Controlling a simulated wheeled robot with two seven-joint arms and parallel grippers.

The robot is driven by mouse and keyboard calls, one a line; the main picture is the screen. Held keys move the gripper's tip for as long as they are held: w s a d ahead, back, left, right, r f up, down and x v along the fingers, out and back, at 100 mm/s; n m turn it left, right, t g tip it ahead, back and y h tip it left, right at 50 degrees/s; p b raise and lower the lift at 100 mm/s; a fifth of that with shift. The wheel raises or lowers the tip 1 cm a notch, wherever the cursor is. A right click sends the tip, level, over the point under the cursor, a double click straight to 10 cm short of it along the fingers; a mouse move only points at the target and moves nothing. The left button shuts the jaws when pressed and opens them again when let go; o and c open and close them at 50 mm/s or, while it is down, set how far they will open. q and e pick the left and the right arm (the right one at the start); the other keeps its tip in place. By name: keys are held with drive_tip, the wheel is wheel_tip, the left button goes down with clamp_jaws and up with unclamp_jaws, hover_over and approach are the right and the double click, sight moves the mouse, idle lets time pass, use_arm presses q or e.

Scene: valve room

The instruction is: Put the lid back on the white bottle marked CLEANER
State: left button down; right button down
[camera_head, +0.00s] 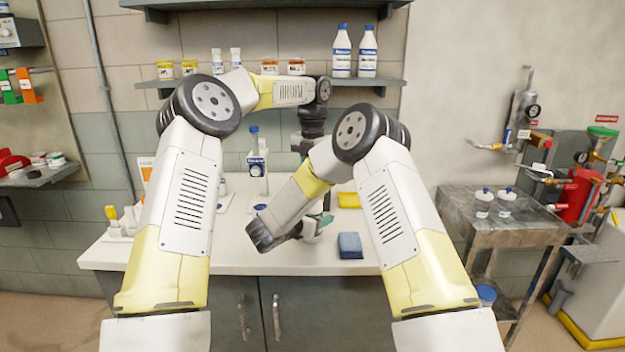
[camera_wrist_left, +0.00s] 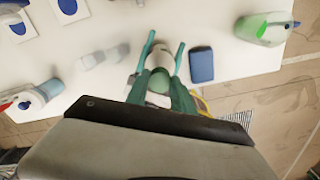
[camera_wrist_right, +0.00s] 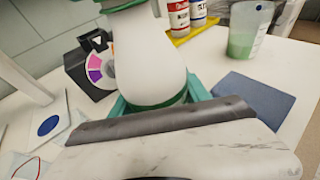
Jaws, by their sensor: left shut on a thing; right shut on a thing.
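A plain white bottle (camera_wrist_right: 145,62) stands upright and large in the right wrist view; no CLEANER marking shows on the side I see. My right gripper (camera_wrist_right: 160,103) is shut around its lower part, with teal fingers on both sides. In the head view my right gripper (camera_head: 309,230) reaches in low over the counter. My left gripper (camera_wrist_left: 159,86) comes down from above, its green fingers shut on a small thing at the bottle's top. That thing is probably the lid, but the fingers largely hide it. I cannot tell whether the lid is seated or just above the neck.
A blue sponge (camera_head: 349,245) lies to the right on the white counter (camera_head: 225,255). A shelf (camera_head: 385,82) with bottles hangs above.

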use_arm(q)
drive_tip(key=c, duration=1.1)
unclamp_jaws()
drive_tip(key=shift+r, duration=2.3)
drive_tip(key=shift+c, duration=0.3)
